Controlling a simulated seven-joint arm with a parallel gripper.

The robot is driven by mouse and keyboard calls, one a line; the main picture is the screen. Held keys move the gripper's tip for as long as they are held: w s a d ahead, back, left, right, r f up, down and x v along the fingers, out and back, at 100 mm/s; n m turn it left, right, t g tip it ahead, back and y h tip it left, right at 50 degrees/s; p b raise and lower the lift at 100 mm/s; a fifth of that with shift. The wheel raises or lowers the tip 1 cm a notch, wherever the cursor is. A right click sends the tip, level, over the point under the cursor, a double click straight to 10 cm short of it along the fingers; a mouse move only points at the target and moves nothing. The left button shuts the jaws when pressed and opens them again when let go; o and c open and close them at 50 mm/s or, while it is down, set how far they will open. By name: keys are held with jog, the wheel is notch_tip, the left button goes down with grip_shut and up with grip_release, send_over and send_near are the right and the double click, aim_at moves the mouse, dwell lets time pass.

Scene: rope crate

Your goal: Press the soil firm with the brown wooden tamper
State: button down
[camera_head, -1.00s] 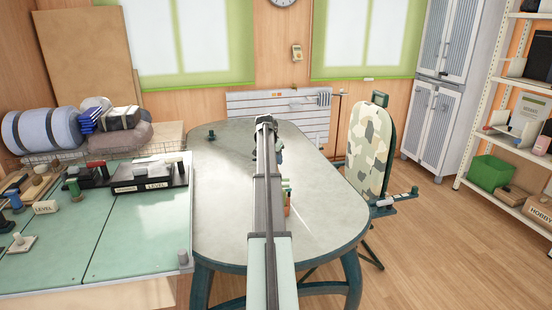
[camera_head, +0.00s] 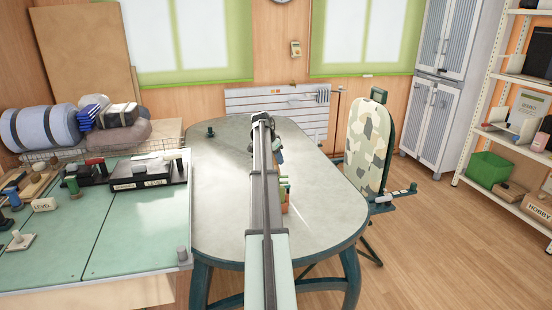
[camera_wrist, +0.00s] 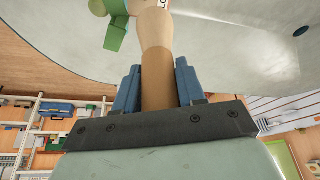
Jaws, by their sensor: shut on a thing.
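My gripper (camera_wrist: 157,78) has its two blue fingers shut on the brown wooden tamper (camera_wrist: 156,60) in the wrist view. The tamper's shaft is brown between the fingers and widens to a paler tan part beyond them. In the head view my arm reaches out over the grey-green oval table (camera_head: 225,200) and hides most of the gripper and the tamper. A small orange-brown object with green parts (camera_head: 284,196) shows beside the arm, partly hidden by it. I cannot make out any soil. A green object (camera_wrist: 115,33) and part of a white label show near the tamper's far end.
A small dark green peg (camera_head: 210,132) is on the table's far left. A camouflage-patterned board (camera_head: 368,148) stands at right. The table's left half is mostly clear.

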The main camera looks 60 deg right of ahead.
jog(key=shift+f, duration=3.4)
jog(key=shift+f, duration=0.55)
jog(key=shift+r, duration=0.1)
jog(key=shift+r, duration=3.45)
